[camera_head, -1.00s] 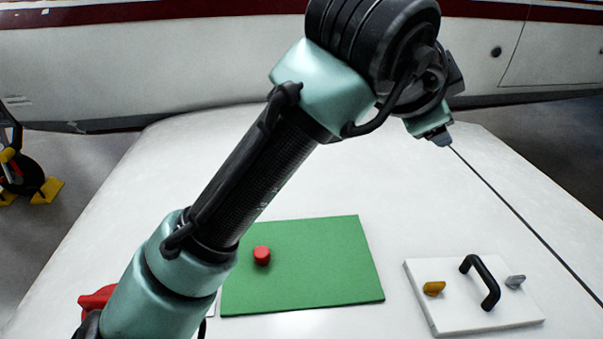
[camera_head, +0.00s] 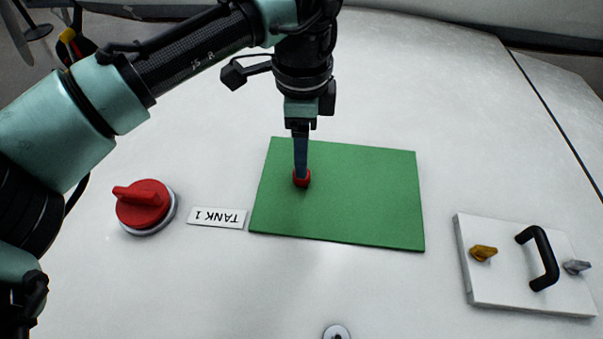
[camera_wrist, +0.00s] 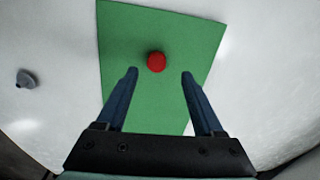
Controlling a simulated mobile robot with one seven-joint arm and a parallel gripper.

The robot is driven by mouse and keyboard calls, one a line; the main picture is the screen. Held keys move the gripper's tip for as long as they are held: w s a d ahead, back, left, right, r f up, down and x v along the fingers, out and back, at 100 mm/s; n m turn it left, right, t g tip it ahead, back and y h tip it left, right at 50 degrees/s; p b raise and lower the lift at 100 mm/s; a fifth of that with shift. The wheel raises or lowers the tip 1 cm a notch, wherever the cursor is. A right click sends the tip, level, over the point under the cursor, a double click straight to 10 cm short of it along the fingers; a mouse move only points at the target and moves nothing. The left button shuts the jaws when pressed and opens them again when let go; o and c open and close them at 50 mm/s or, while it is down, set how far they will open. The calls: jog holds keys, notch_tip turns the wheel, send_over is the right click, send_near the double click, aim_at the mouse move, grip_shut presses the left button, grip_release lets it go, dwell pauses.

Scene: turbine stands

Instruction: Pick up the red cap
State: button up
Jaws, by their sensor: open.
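The small round red cap (camera_head: 301,179) lies on the left part of the green mat (camera_head: 365,200) in the head view. In the wrist view the red cap (camera_wrist: 156,61) is on the green mat (camera_wrist: 130,30), ahead of the fingertips and about midway between their lines. My gripper (camera_head: 301,176) points down over the cap in the head view, and a finger hides part of it. In the wrist view my gripper (camera_wrist: 159,72) has its two fingers apart with nothing between them. I cannot tell the exact height of the fingertips above the mat.
A larger red knob (camera_head: 142,204) on a round base and a "TANK 1" label (camera_head: 217,218) lie left of the mat. A white plate (camera_head: 515,285) with a black handle (camera_head: 541,258) and two latches is at right. The white surface around the mat is mostly clear.

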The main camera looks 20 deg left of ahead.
jog(key=f, duration=0.5)
jog(key=shift+s+d+f, duration=0.1)
jog(key=shift+s, duration=0.2)
grip_shut()
dwell(1.1)
